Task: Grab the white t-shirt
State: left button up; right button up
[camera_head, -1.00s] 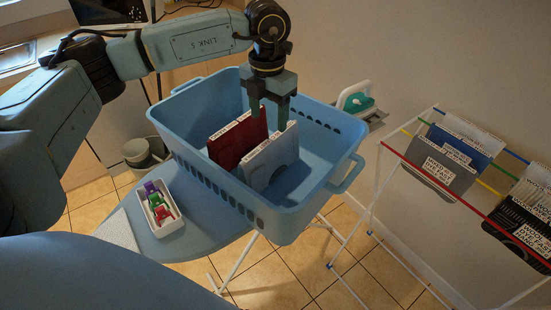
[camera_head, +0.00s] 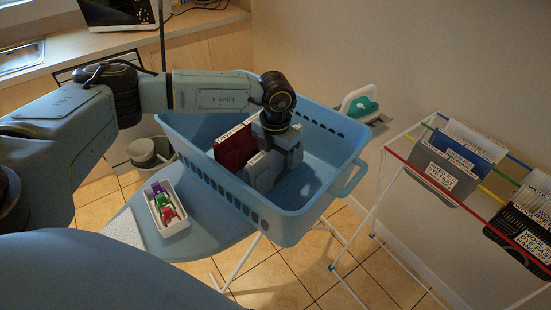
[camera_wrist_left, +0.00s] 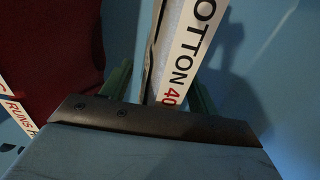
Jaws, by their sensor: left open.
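The white t-shirt (camera_head: 261,173) stands folded on edge in the blue laundry basket (camera_head: 290,222), beside a dark red folded garment (camera_head: 236,150). My left gripper (camera_head: 280,160) is down inside the basket at the white t-shirt's top edge and hides part of it. In the left wrist view, the white t-shirt (camera_wrist_left: 168,42) with its "COTTON 40" label runs between the two green fingers of my left gripper (camera_wrist_left: 160,88). The jaws are open, one finger on each side of it. The red garment (camera_wrist_left: 55,50) is just left of the fingers. My right gripper is not in view.
The basket stands on an ironing board (camera_head: 205,250), with a white tray of coloured pegs (camera_head: 166,208) at its left. An iron (camera_head: 358,103) is behind the basket. A drying rack (camera_head: 400,155) with hung garments stands at right. The basket's right side is bare.

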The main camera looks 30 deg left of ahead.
pick_arm(q)
jog(key=c, duration=1.1)
jog(key=shift+r, duration=0.1)
jog(key=shift+c, duration=0.2)
